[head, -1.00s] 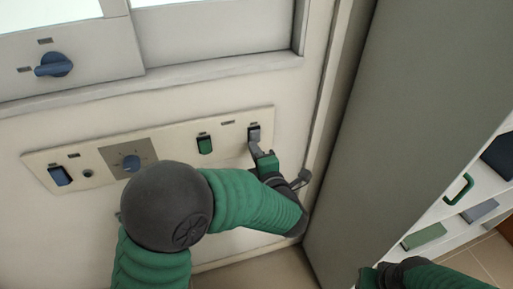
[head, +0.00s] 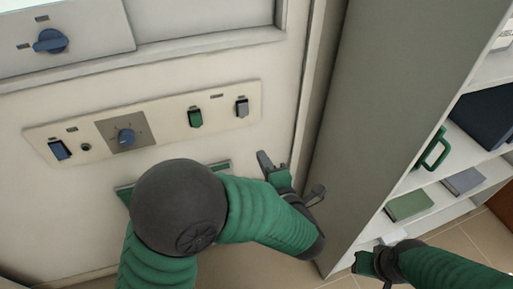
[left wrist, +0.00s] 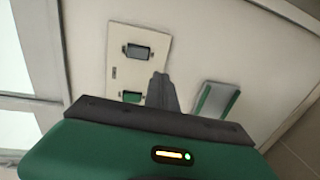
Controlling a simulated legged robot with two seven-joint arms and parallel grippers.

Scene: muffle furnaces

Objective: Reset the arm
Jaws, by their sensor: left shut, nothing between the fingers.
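My left arm comes in from the left, with its dark elbow in front of the furnace's lower front. My left gripper (head: 264,158) is shut and empty, below and right of the grey switch (head: 242,106) and apart from it. In the left wrist view the shut fingers (left wrist: 160,85) point up in front of the control panel (left wrist: 122,68).
A green-edged grey strip (head: 218,167) lies behind my left arm. A grey cabinet side (head: 375,95) and shelves (head: 407,182) stand at right.

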